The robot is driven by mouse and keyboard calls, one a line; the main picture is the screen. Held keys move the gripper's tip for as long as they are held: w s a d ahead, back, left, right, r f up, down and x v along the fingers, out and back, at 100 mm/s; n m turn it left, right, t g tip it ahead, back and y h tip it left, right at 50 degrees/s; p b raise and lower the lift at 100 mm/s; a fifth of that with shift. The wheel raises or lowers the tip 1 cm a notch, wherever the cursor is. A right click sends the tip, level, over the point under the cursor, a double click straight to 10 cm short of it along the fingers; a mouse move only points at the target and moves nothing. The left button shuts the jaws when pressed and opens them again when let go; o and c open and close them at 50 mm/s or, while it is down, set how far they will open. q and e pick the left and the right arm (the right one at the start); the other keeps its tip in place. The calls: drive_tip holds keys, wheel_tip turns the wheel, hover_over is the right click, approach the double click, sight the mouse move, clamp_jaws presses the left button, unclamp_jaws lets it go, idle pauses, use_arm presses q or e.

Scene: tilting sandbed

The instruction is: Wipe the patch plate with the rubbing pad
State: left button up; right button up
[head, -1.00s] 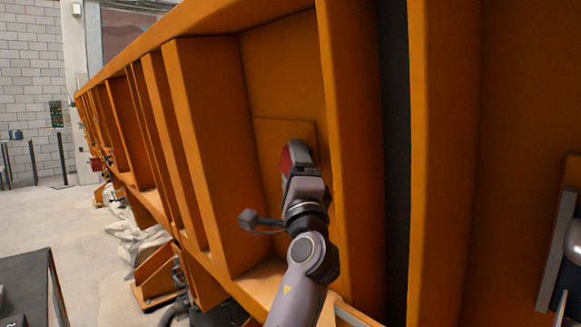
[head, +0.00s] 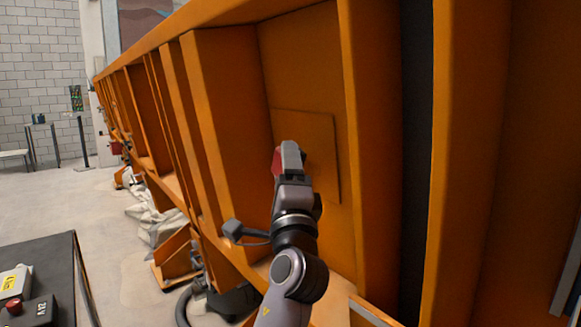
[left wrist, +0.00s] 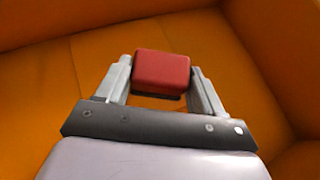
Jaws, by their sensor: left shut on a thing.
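The patch plate (head: 318,135) is a square orange plate on the orange wall inside a framed recess, in the head view. My left gripper (head: 289,160) is shut on the red rubbing pad (head: 277,161), in front of the plate's left part. The arm hides the plate's lower left. In the left wrist view the pad (left wrist: 162,70) sits between the two grey fingers, with the orange surface beyond it. I cannot tell whether the pad touches the plate. My right gripper is not in view.
Upright orange ribs (head: 375,150) border the recess at the right and left. A dark table (head: 50,260) with a red-button box (head: 25,309) stands at the lower left. Open floor (head: 60,205) lies left of the orange structure.

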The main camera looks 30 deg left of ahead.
use_arm(q)
drive_tip(key=s, duration=0.1)
drive_tip(key=s+a+p, duration=0.1)
drive_tip(key=shift+s+a+f, duration=0.1)
drive_tip(key=shift+s+f, duration=0.15)
drive_tip(key=shift+s, duration=0.1)
idle(0.8)
